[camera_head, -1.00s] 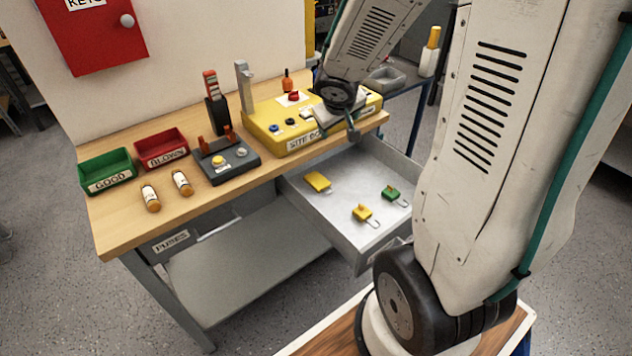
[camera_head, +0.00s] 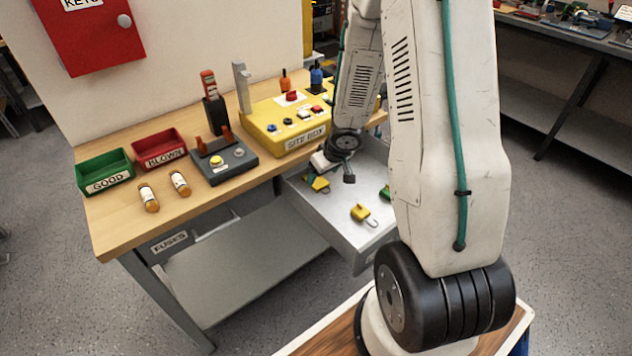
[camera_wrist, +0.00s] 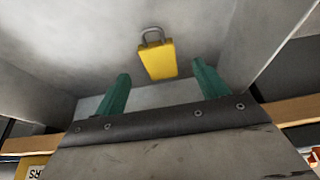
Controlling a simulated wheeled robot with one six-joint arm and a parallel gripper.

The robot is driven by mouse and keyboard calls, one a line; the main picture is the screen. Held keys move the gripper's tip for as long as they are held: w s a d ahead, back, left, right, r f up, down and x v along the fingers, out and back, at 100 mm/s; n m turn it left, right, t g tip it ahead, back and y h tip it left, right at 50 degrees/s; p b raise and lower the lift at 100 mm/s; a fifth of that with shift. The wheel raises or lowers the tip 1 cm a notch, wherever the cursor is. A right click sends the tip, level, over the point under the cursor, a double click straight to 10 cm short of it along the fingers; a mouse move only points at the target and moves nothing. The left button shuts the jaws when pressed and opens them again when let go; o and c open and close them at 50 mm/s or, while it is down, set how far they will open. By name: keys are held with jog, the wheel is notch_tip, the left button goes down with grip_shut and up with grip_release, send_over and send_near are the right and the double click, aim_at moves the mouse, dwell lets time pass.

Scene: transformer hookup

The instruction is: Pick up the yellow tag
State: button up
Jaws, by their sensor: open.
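Two yellow pieces lie in the open grey drawer. A flat yellow piece (camera_head: 319,185) is at its left, by my gripper (camera_head: 315,181). In the wrist view, a yellow block with a grey loop (camera_wrist: 158,61) lies beyond and between the green fingertips of my gripper (camera_wrist: 160,72). The fingers are apart with nothing held, and I see no contact. The other yellow piece, with a knob and wire hook (camera_head: 360,213), lies nearer the drawer front. Which of them is called the tag, I cannot tell for certain.
A green hooked piece (camera_head: 385,193) is partly hidden by my arm. The drawer walls (camera_head: 342,246) stand close around. Above is the bench (camera_head: 117,232) with a yellow site box (camera_head: 262,118), a dark fuse unit (camera_head: 226,168), two fuses, and green and red bins.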

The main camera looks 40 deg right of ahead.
aim_at(318, 181)
jog(key=shift+x, duration=2.35)
jog(key=shift+w+d, duration=0.1)
jog(key=shift+w, duration=0.05)
jog(key=c, duration=1.1)
jog(key=shift+r, duration=0.15)
